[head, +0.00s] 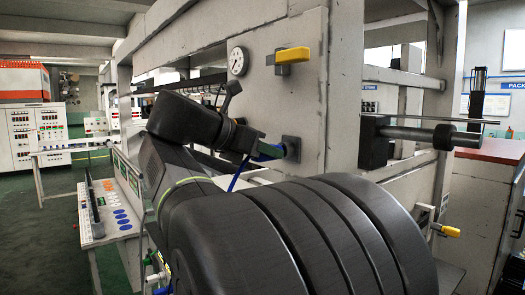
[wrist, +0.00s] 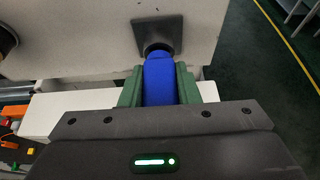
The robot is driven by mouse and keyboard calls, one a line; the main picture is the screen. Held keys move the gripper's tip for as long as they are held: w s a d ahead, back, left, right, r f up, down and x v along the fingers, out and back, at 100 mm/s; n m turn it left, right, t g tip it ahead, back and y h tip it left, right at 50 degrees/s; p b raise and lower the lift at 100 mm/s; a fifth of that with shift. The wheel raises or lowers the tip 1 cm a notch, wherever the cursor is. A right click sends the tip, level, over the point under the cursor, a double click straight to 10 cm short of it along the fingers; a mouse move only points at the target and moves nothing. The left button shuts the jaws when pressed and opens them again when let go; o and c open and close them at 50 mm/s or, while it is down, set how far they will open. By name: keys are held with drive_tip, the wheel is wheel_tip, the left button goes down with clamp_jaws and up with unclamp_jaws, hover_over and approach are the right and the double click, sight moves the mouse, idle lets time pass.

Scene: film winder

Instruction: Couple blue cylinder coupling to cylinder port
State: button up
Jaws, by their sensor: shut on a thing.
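The blue cylinder coupling (wrist: 159,80) is between the two green fingers of my gripper (wrist: 159,84) in the wrist view. My gripper is shut on it. The coupling's far end is at the dark round cylinder port on a square plate (wrist: 158,31), in line with it. I cannot tell whether it is seated in the port. In the head view my gripper (head: 269,151) is at the port plate (head: 291,147) on the pale machine panel, with a little blue of the coupling showing. A blue hose (head: 238,172) hangs below it. My arm hides part of the machine.
A yellow-handled valve (head: 291,55) and a round gauge (head: 238,61) are above the port on the panel. A dark roller shaft (head: 420,135) sticks out at the right. A control panel (head: 117,212) with blue buttons is at the lower left.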

drive_tip(key=shift+w+d, duration=0.15)
drive_tip(key=shift+d, duration=0.05)
drive_tip(key=o, duration=1.1)
drive_tip(key=shift+c, duration=0.2)
drive_tip(key=shift+a, duration=0.1)
drive_tip(key=b+v, duration=0.1)
drive_tip(key=v, duration=1.2)
drive_tip(key=shift+s+a, duration=0.2)
drive_tip(key=shift+s, duration=0.1)
drive_tip(key=shift+r, duration=0.1)
